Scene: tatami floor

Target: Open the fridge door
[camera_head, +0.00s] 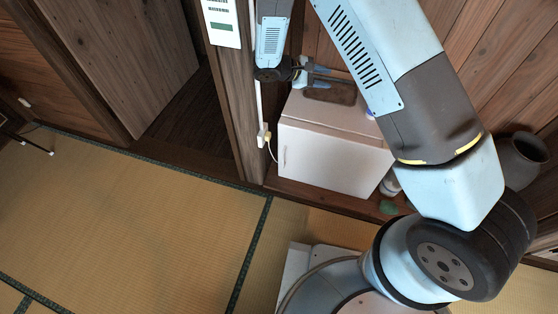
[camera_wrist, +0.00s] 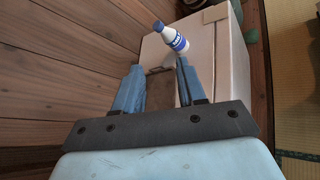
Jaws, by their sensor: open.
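The fridge (camera_head: 325,160) is a small white box standing against the wood wall in the head view. Its door, facing the tatami, looks closed, with a small handle mark (camera_head: 283,156) near its left edge. The fridge also shows in the wrist view (camera_wrist: 228,62), beyond and to the right of my fingers. My gripper (camera_head: 320,77) is open and empty, above the back left part of the fridge top. In the wrist view my gripper's (camera_wrist: 157,76) two blue fingers point toward the fridge top, apart from each other. I cannot tell whether they touch anything.
A brown tray (camera_wrist: 160,92) lies on the fridge top, seen between my fingers. A white bottle with a blue cap (camera_wrist: 177,41) stands there too. A wooden post with a white outlet (camera_head: 263,136) is left of the fridge. A dark pot (camera_head: 521,160) is at right. Open tatami (camera_head: 130,230) lies in front.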

